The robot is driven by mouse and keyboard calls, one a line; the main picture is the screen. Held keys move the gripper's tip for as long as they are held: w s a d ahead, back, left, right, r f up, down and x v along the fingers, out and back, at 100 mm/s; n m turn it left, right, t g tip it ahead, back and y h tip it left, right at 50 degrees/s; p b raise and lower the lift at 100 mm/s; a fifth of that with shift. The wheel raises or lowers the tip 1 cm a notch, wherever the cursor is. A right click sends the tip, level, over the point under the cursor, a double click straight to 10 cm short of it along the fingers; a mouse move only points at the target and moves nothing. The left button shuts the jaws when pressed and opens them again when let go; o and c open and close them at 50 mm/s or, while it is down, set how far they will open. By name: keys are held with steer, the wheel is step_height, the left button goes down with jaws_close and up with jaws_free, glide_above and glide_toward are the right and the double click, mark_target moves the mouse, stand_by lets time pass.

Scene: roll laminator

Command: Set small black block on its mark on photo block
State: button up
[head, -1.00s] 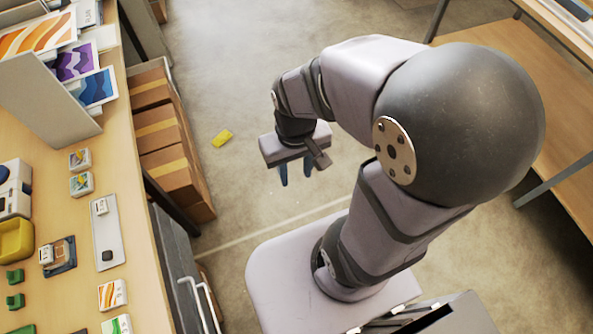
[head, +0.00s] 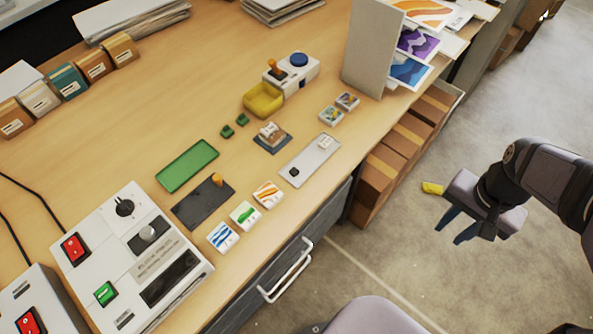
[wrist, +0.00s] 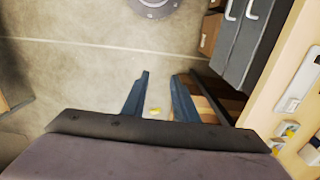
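A small black block (head: 294,172) lies on the near end of a pale grey plate (head: 310,160) near the table's front edge. Several white picture blocks are in view: an orange-striped one (head: 268,194), a green one (head: 245,214), a blue one (head: 222,237), and two smaller ones (head: 347,101) farther right. Which is the photo block, and where its mark is, I cannot tell. My gripper (head: 458,226) is out over the floor, right of the table and well apart from it. Its dark blue fingers are apart and empty, also in the wrist view (wrist: 160,76).
A dark blue mat (head: 285,146) holds a white-and-brown piece beside the plate. A yellow bin (head: 263,101), green tray (head: 187,165) and laminator (head: 130,262) stand farther left. An upright grey panel (head: 368,50) rises at the table's right. Brown boxes (head: 395,160) stand below the edge.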

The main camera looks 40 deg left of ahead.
steer(key=w+a, duration=0.3)
steer(key=a, duration=0.7)
glide_above(294, 171)
steer(key=shift+a+f+m, duration=0.1)
steer(key=shift+f+m, duration=0.05)
steer(key=shift+m, duration=0.15)
steer(key=shift+f+p, duration=1.75)
steer(key=shift+f, duration=1.9)
jaws_close()
